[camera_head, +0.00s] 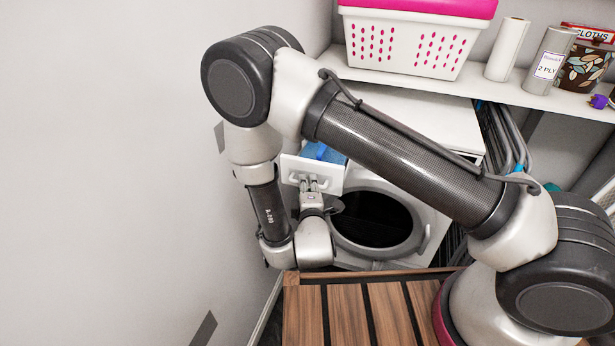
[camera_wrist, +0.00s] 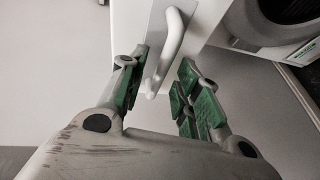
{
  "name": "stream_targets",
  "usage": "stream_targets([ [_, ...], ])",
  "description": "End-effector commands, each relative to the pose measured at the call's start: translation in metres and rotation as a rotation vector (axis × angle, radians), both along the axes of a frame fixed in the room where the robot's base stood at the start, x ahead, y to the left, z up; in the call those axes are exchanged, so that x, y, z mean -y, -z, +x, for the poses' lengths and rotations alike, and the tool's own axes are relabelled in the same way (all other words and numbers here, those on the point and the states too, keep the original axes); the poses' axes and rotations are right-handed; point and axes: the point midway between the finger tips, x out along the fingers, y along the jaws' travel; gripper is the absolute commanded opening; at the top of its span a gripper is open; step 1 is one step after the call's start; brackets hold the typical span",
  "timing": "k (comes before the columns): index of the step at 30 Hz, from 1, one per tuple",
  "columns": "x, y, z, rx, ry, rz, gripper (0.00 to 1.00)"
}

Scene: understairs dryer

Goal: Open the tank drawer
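The tank drawer (camera_head: 331,176) is at the upper left of the white dryer's front. It stands out from the dryer, and blue shows inside behind its white front panel. In the wrist view its pale front (camera_wrist: 140,22) carries a curved white handle (camera_wrist: 171,50). My gripper (camera_head: 309,184) is at the drawer front, by the handle. In the wrist view my gripper (camera_wrist: 164,64) has its green-padded fingers apart, one on each side of the handle. A gap shows between the handle and the right finger; contact with the left finger is unclear.
The dryer (camera_head: 440,120) has a round dark door (camera_head: 372,218) below the drawer. A shelf above holds a white basket (camera_head: 408,46) and rolls. Folded grey racks stand right of the dryer. A slatted wooden surface (camera_head: 347,312) lies in front; a plain wall is left.

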Motion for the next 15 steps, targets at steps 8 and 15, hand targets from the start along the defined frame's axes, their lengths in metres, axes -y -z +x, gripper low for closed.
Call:
stream_targets([
  [8,-0.0006,0.0012,-0.0020,0.000,0.000,0.000,0.33],
  [15,-0.0005,0.0011,-0.0019,0.000,0.000,0.000,0.00],
])
